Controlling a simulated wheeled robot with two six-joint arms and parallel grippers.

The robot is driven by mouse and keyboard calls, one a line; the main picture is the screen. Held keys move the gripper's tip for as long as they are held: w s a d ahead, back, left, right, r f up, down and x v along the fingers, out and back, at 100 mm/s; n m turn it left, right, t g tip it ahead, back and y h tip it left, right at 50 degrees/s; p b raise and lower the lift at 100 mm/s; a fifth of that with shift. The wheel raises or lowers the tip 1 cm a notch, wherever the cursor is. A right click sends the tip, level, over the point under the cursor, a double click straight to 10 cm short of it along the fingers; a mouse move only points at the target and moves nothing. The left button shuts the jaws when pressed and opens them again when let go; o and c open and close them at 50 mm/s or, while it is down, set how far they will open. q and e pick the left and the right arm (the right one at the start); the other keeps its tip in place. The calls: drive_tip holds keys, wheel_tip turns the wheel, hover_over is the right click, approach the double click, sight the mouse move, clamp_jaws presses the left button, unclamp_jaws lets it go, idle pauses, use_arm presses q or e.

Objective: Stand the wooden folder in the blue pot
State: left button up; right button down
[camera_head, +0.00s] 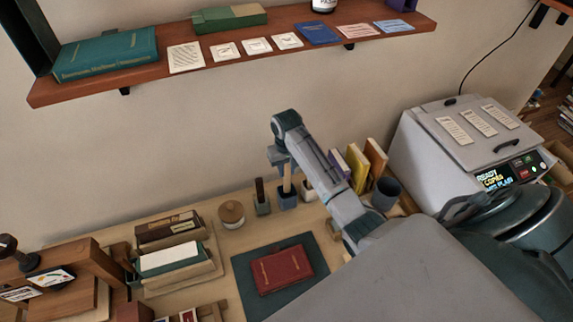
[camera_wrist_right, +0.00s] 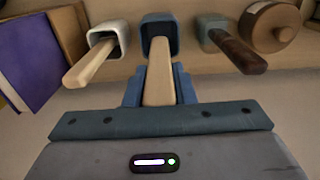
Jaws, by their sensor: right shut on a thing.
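My right gripper (camera_head: 285,172) points down above the blue pot (camera_head: 287,201) near the back of the table. It is shut on the wooden folder (camera_head: 287,184), a pale flat stick. In the right wrist view the folder (camera_wrist_right: 158,80) runs from between the jaws to the mouth of the blue pot (camera_wrist_right: 159,22). Its far end appears inside the pot's rim; whether it touches the bottom is hidden. In the head view the folder looks upright. My left gripper is not in view.
A dark pot (camera_head: 263,208) with a dark brown stick stands on one side. A pale pot (camera_wrist_right: 104,30) with a wooden stick stands on the other. A round lidded jar (camera_head: 231,213), upright books (camera_head: 357,168) and a red book (camera_head: 282,270) on a green mat are nearby.

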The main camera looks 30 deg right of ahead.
sight(287, 176)
drive_tip(key=shift+f+b, duration=0.4)
drive_tip(key=shift+f, duration=1.45)
